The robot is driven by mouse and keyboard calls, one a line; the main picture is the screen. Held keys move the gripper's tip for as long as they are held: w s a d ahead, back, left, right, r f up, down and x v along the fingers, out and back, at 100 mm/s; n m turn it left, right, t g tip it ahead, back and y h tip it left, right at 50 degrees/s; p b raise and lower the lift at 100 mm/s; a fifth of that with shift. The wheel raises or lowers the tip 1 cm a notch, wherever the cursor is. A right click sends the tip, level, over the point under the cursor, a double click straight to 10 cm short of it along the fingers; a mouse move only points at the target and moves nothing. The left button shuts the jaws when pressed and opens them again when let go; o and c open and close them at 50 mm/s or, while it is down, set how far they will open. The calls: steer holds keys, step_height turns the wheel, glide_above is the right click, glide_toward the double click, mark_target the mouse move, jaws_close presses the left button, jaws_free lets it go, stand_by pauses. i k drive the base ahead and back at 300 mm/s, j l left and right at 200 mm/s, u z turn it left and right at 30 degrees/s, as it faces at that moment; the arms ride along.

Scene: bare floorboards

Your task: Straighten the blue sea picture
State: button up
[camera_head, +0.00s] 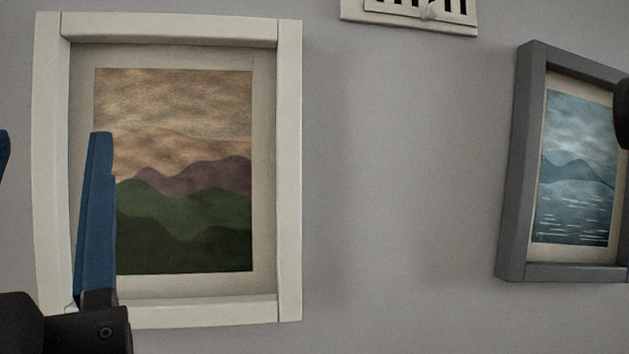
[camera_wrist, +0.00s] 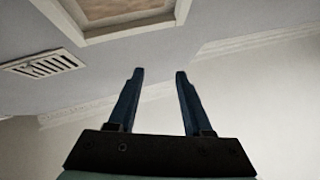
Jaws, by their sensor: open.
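The blue sea picture (camera_head: 578,170) hangs at the right of the head view in a dark grey frame (camera_head: 516,170). The frame's left side leans, with its top farther right than its bottom. Its right side is cut off by the picture edge, and a dark rounded shape covers part of it. My gripper (camera_head: 50,140) is at the far left of the head view, in front of another picture and well apart from the sea picture. In the wrist view my gripper (camera_wrist: 159,72) has its two blue fingers spread, with nothing between them.
A cream-framed hills picture (camera_head: 290,180) hangs on the left, partly behind my finger. A framed picture (camera_wrist: 125,20) shows at the top of the wrist view. A white vent (camera_head: 410,14) is high between the pictures; bare grey wall lies below it.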

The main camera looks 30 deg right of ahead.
mark_target(565, 218)
steer(key=z, duration=1.9)
steer(key=i+l, duration=0.25)
steer(key=i+l+u, duration=0.1)
steer(key=l, duration=0.35)
steer(key=i, duration=0.1)
